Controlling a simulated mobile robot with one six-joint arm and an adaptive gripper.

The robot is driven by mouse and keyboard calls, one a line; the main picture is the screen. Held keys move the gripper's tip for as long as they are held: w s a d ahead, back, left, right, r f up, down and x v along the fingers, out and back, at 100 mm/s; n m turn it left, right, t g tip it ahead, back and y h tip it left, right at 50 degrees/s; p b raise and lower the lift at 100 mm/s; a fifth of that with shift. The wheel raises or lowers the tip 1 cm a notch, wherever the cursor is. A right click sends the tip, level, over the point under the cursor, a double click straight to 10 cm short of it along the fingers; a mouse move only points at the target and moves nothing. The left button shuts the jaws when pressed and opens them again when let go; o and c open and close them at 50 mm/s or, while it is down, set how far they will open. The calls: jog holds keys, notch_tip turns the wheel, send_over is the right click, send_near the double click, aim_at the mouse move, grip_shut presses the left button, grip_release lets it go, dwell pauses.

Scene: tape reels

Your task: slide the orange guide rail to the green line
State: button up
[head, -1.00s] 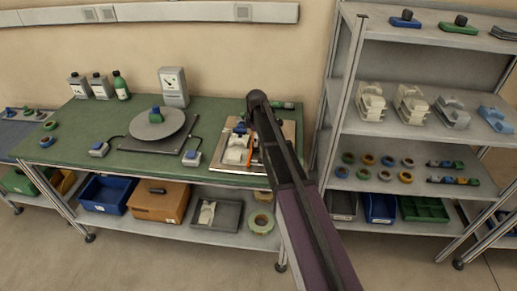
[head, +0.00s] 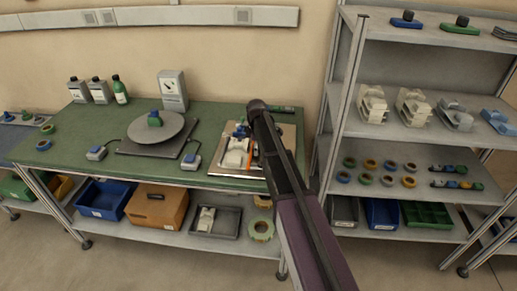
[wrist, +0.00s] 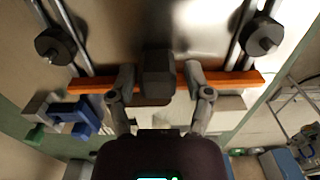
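The orange guide rail (wrist: 88,86) runs crosswise through the middle of the wrist view, over two pairs of metal rods. A dark block (wrist: 158,75), seemingly its handle, stands at its middle. My gripper (wrist: 160,80) is open, with one finger on each side of the block and a small gap visible at both. In the head view my arm hides the gripper and most of the rail; a thin orange sliver shows on the board (head: 286,135) at the bench's right end. I cannot make out the green line in either view.
Dark round knobs (wrist: 55,45) (wrist: 260,36) stand near both rail ends. A blue and grey piece (wrist: 75,115) lies near the left end. The green bench (head: 60,150) also carries a turntable (head: 157,131) and bottles. A shelf rack (head: 345,90) stands close on the right.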

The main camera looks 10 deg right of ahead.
grip_shut()
jog(key=shift+s+d, duration=0.15)
jog(key=shift+d, duration=0.05)
jog(key=shift+o, duration=2.3)
grip_release()
jog(key=shift+r, duration=0.1)
